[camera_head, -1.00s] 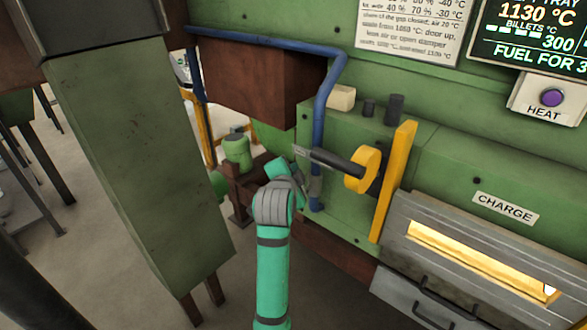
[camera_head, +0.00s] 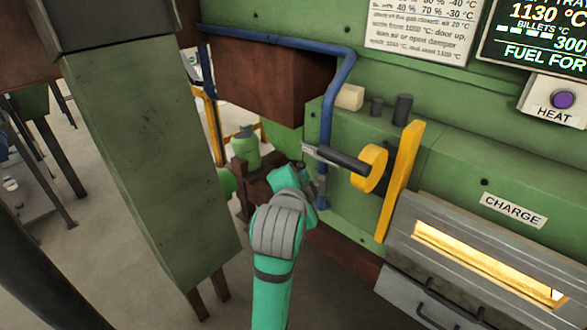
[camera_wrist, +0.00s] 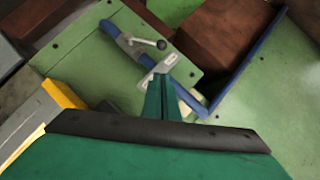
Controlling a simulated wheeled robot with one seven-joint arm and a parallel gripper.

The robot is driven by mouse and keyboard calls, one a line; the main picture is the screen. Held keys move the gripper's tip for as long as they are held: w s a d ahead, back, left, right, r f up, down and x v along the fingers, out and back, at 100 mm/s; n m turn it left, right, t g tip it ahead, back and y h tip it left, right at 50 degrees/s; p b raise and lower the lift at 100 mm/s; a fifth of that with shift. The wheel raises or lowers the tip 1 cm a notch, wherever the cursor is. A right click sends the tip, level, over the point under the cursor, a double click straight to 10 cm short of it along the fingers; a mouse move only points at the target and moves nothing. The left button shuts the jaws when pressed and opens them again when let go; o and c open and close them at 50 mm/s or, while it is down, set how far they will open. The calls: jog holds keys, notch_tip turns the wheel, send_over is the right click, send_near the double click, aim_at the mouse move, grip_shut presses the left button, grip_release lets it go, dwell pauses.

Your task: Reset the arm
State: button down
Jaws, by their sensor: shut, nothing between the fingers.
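My teal arm (camera_head: 272,295) reaches up from the bottom of the head view to a grey-banded wrist joint (camera_head: 280,228). My gripper (camera_head: 318,188) is small there and partly hidden by the wrist, in front of the furnace's lower left side. In the wrist view, my gripper (camera_wrist: 167,68) is shut and empty, its narrow fingers together. They overlap the blue pipe (camera_wrist: 125,45) in the picture, near a small ball-ended lever (camera_wrist: 145,43); I cannot tell whether they touch it.
The green furnace front carries a yellow lever (camera_head: 398,180), a yellow round knob (camera_head: 370,168) and the glowing charge slot (camera_head: 480,262). The blue pipe (camera_head: 338,85) runs down beside the brown box (camera_head: 262,80). A green column (camera_head: 150,165) stands left of my arm.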

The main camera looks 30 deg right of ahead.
jog(key=shift+a, duration=0.1)
jog(key=a+f+n+t+y, duration=0.1)
jog(key=a+f+n, duration=0.25)
jog(key=f, duration=0.35)
jog(key=a+f+n+t, duration=0.1)
jog(key=a+f+n, duration=0.25)
jog(key=f, duration=0.45)
jog(key=s+a+f+n+t+y, duration=0.2)
jog(key=s+a+f+n+y, duration=0.3)
jog(key=s+a+f, duration=0.7)
jog(key=s+a+f+n+y, duration=0.1)
jog(key=s+a+f+n, duration=0.2)
jog(key=s+a, duration=0.15)
jog(key=s+a+f+n+y, duration=0.1)
jog(key=s+a+f+n, duration=0.2)
jog(key=s, duration=0.3)
jog(key=s+a+r+n, duration=0.1)
jog(key=s+a, duration=0.1)
jog(key=s, duration=0.5)
jog(key=s+a+r+n+t+y, duration=0.1)
jog(key=s+a, duration=0.2)
jog(key=s, duration=0.4)
jog(key=shift+a+r, duration=0.2)
jog(key=shift+r, duration=0.2)
jog(key=shift+d, duration=0.15)
